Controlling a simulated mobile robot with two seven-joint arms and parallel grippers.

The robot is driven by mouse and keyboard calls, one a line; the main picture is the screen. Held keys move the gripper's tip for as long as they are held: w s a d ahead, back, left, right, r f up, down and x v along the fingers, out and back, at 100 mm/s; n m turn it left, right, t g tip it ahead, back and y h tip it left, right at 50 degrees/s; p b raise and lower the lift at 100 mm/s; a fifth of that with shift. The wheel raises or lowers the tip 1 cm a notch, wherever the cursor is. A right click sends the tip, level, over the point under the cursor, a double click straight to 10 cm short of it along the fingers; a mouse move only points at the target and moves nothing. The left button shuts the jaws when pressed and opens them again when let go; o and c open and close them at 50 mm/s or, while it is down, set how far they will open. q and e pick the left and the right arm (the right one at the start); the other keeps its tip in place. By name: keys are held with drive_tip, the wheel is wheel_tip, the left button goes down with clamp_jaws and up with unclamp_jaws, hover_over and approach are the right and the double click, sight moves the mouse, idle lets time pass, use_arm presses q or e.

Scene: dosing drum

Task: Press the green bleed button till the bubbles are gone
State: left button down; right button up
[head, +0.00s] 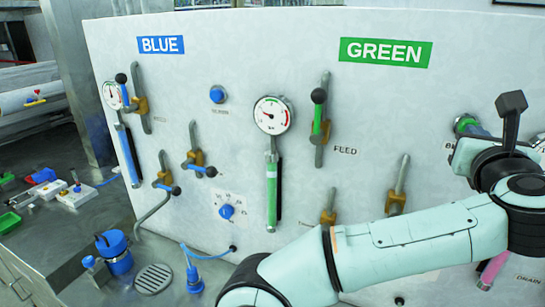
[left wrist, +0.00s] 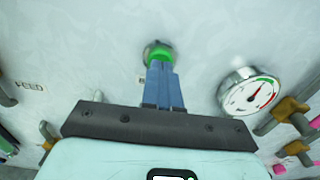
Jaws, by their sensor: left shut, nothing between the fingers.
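The green bleed button (head: 461,121) is on the white panel at the right of the head view, partly hidden by my left gripper (head: 472,131). In the left wrist view the green button (left wrist: 158,50) shows just beyond the blue fingers of my left gripper (left wrist: 161,66). The fingers are shut together with nothing between them. Their tips overlap the button's lower edge in that view; I cannot tell whether they touch or press it. A green sight tube (head: 271,190) stands under a round gauge (head: 273,115); no bubbles can be made out. My right gripper is not in view.
The panel carries several valve levers, including one at FEED (head: 320,118), and a blue button (head: 217,94) under the BLUE sign (head: 161,45). Another gauge (left wrist: 248,92) is right of my fingers. A blue pot (head: 115,253) and a drain grate (head: 153,278) are on the bench.

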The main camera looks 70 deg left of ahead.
use_arm(q)
drive_tip(key=shift+w+a, duration=0.1)
drive_tip(key=shift+a, duration=0.05)
drive_tip(key=shift+w+a, duration=0.3)
drive_tip(key=shift+a, duration=0.1)
drive_tip(key=shift+w+a, duration=0.1)
drive_tip(key=shift+v, duration=0.9)
